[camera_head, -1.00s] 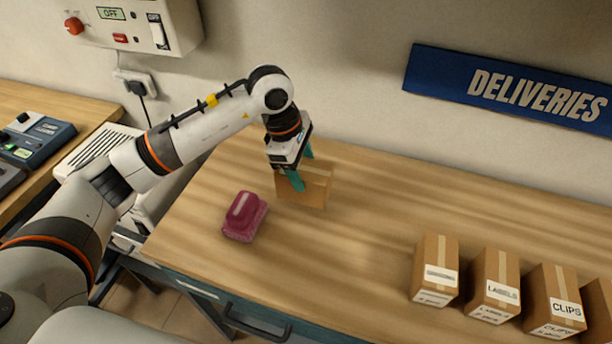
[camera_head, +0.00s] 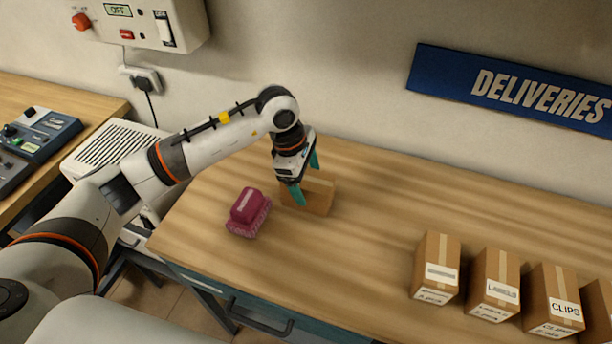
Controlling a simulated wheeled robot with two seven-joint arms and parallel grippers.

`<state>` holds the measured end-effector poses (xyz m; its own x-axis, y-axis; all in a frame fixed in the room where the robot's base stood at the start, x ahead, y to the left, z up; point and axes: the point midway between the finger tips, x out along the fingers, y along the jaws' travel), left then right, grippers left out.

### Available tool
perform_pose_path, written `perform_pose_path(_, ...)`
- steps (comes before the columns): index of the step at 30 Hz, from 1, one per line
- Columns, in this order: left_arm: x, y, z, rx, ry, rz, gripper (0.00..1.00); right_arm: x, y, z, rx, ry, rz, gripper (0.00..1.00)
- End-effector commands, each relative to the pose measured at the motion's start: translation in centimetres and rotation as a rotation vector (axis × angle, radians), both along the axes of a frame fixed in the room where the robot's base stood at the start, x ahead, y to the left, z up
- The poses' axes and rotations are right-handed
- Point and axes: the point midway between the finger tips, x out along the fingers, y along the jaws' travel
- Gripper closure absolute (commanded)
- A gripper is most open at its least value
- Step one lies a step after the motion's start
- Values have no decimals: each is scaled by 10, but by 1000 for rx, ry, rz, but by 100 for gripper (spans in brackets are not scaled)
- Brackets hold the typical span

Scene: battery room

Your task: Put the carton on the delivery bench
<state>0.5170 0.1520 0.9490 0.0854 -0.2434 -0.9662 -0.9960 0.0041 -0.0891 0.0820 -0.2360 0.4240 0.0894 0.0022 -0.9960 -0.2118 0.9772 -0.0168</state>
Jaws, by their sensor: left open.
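The carton (camera_head: 318,198) is a plain brown box standing on the wooden delivery bench (camera_head: 370,250), below the blue DELIVERIES sign (camera_head: 510,88). My left gripper (camera_head: 306,180) is over the carton, pointing down. Its teal fingers are open, one on the near side and one towards the far side of the carton's top. I cannot tell whether they touch it. The gripper hides the carton's upper left part. My right gripper is not in view.
A dark pink brush-like object (camera_head: 248,212) lies just left of the carton. Several labelled boxes (camera_head: 437,268) stand in a row at the right. The bench between is clear. A wall control box (camera_head: 140,20) hangs at the upper left, above another bench with devices (camera_head: 38,140).

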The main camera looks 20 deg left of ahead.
Motion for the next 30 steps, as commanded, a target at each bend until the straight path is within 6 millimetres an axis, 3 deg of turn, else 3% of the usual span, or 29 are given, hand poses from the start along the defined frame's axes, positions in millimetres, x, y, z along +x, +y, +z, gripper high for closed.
perform_pose_path(5, 0, 4, 12, 1, -5, 0, 18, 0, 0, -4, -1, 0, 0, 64)
perform_pose_path(19, -8, 26, 100, 1, -4, 2, 18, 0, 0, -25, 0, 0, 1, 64)
perform_pose_path(24, -10, 29, 114, 0, -1, 1, 18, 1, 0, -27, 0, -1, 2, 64)
perform_pose_path(30, -10, 30, 116, 0, 0, 1, 18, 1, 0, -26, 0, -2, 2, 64)
